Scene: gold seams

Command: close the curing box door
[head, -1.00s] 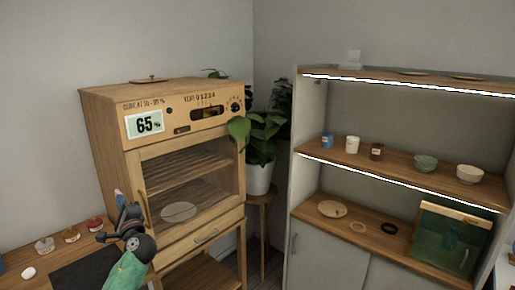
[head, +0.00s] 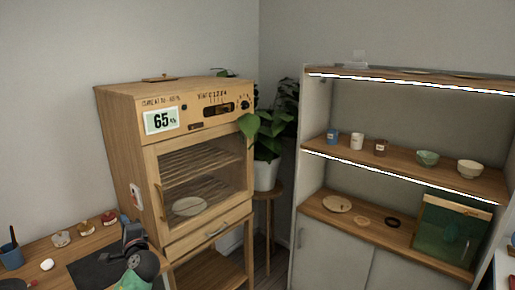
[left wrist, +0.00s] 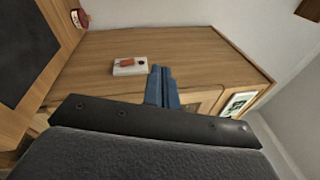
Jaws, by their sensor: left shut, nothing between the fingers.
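The curing box (head: 118,135) is a wooden cabinet with a 65 % display, standing left of centre in the head view. Its glazed door (head: 151,170) with a wooden frame looks flush with the front; I see no clear gap. A vertical handle (head: 161,203) is on the door's left side. A pale round dish (head: 189,206) shows through the glass. My left gripper (head: 131,234) is left of the box, below the handle's level and apart from the door. In the left wrist view its blue fingers (left wrist: 161,86) are together and empty, before the box's side wall (left wrist: 195,55). My right gripper is not in view.
A bench (head: 35,270) with small jars, a cup (head: 11,256) and a dark mat (head: 88,268) lies at left. A small white and red fitting (head: 136,196) is on the box's side. A plant (head: 266,140) on a stool and a lit shelf unit (head: 300,150) stand at right.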

